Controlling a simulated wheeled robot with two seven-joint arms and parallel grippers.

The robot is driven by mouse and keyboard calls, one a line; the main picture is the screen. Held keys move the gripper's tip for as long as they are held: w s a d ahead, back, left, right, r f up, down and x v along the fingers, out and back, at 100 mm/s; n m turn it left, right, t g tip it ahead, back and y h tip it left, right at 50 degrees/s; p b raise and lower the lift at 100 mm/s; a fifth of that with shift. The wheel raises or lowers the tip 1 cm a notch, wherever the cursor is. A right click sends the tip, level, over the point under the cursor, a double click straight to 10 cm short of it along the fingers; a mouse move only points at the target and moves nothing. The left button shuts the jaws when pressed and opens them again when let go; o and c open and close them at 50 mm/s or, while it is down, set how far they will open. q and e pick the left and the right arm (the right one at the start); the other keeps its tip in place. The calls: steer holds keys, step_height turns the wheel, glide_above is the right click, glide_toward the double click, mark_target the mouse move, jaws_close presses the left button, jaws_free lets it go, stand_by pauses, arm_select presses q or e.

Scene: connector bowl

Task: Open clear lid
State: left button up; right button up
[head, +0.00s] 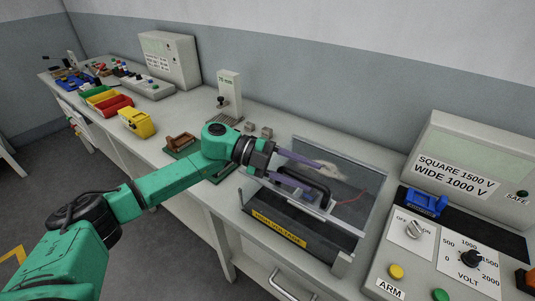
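The clear lid (352,178) is a see-through panel over the test box with the yellow front label (279,228). My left gripper (315,175) reaches in from the left, just above the handle. Its two purple-grey fingers are spread apart, one beyond the handle and one close to it. I cannot tell whether a finger touches the handle. My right gripper is not in view.
A control panel with knobs and buttons (440,255) stands right of the box, with a blue part (424,203) on it. A white post-mounted device (229,92) stands behind my arm. A yellow bin (137,122) and a red bin (113,107) are farther left.

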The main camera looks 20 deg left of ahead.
arm_select(q)
steer(key=shift+v, duration=3)
steer(key=shift+w+r+p+v, duration=0.1)
steer(key=shift+r+v, duration=0.05)
steer(key=shift+v, duration=1.6)
steer(key=shift+w+r+p+v, duration=0.1)
steer(key=shift+v, duration=1.65)
steer(key=shift+w+r+p+v, duration=0.1)
steer(key=shift+r+v, duration=0.05)
steer(key=shift+v, duration=1.55)
